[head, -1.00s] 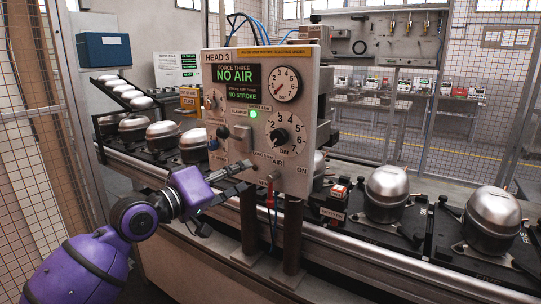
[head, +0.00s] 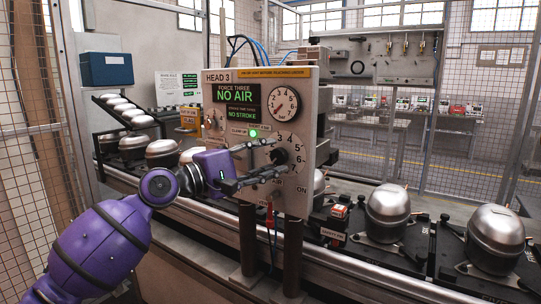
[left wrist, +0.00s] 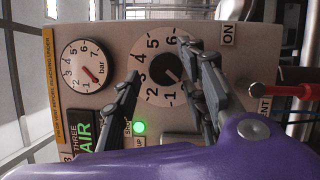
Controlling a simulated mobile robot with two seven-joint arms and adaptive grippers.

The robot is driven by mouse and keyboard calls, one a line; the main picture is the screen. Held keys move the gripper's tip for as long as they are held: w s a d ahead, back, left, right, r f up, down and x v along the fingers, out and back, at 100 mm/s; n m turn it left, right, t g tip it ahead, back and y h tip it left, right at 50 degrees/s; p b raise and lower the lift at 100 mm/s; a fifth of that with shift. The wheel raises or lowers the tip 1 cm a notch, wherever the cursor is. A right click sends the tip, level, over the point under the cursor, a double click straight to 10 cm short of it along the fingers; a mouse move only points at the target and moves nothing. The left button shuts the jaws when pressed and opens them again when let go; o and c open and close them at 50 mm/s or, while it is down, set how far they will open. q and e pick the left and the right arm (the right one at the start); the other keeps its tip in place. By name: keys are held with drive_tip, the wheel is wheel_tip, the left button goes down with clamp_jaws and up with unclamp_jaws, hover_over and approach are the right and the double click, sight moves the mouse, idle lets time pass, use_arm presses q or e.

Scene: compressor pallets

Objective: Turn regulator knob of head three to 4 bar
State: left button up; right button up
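The head 3 panel (head: 254,205) faces me. Its regulator knob (head: 281,156) is black, set in a white dial numbered 1 to 7 bar. The knob (left wrist: 168,78) also shows in the left wrist view; its pointer setting is too small to read surely. My left gripper (head: 280,157) is open, with one finger above and one below the knob in the head view. In the left wrist view my left gripper (left wrist: 158,57) has its fingers on either side of the knob, with visible gaps. My right gripper is not in view.
A pressure gauge (head: 285,103) sits above the dial, its needle near the low end. The display (head: 235,95) reads NO AIR, and a green lamp (head: 253,133) is lit. A red-handled valve (left wrist: 285,90) is beside the dial. Compressors (head: 388,200) stand along the line.

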use_arm(q)
drive_tip(key=shift+w+d, duration=0.3)
drive_tip(key=shift+d, duration=0.2)
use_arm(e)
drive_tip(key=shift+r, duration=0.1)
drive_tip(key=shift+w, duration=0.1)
use_arm(q)
drive_tip(key=shift+r, duration=0.1)
clamp_jaws()
drive_tip(key=shift+r, duration=0.1)
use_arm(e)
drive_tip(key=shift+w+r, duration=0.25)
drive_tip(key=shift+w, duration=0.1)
